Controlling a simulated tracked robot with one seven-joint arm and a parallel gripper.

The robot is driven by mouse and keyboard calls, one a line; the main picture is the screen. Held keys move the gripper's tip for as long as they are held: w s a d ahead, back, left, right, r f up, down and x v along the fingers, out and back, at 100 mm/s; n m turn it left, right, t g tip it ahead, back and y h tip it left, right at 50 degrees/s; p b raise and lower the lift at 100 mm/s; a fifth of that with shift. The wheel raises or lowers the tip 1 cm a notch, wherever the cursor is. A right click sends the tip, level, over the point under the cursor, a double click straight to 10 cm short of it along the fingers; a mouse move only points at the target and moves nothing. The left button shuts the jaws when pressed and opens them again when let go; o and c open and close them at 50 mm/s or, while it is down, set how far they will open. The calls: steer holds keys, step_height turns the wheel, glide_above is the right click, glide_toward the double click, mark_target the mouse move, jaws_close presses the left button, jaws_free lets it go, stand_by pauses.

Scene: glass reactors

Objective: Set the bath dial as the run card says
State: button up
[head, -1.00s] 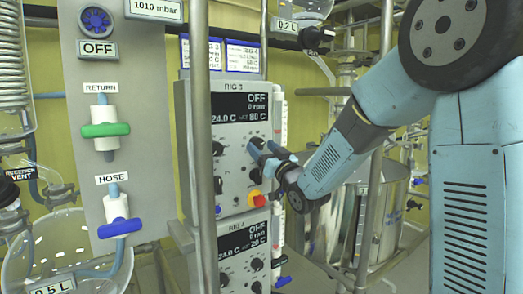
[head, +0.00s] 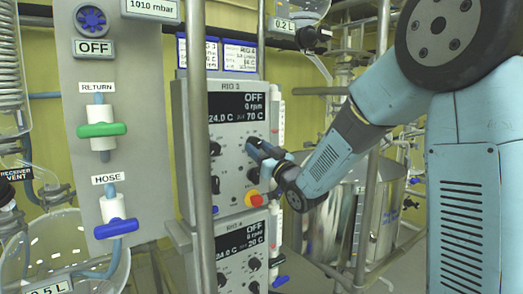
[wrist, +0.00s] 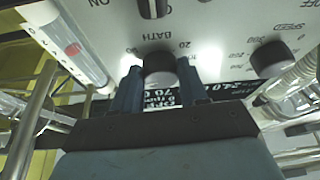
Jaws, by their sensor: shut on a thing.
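The RIG 3 control box (head: 226,180) stands centre-left in the head view. Its display (head: 238,107) reads OFF, 0 rpm, 24.0 C and set 70 C. My gripper (head: 258,150) reaches it from the right. In the wrist view my gripper (wrist: 160,88) is shut on the bath dial (wrist: 160,66), one finger on each side, below the BATH label. In the head view the dial is hidden behind the fingers. Two run cards (head: 198,54) (head: 240,57) hang above the box; their small text is not readable here.
The speed dial (wrist: 270,58) is to the right of the bath dial in the wrist view. The RIG 4 box (head: 240,250) is underneath. A vertical metal post (head: 198,150) crosses in front of the boxes.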

steer(key=n, duration=0.1)
steer(key=n+g+y, duration=0.1)
steer(key=n, duration=0.2)
steer(key=shift+w+d+r+n+g+y, duration=0.1)
steer(key=shift+w+d+n+g+y, duration=0.05)
steer(key=shift+d+n+g+y, duration=0.2)
steer(key=shift+a, duration=0.1)
steer(key=o, duration=1.1)
steer(key=shift+c, duration=0.2)
steer(key=v, duration=1.4)
steer(key=shift+w+a, duration=0.1)
steer(key=shift+w, duration=0.05)
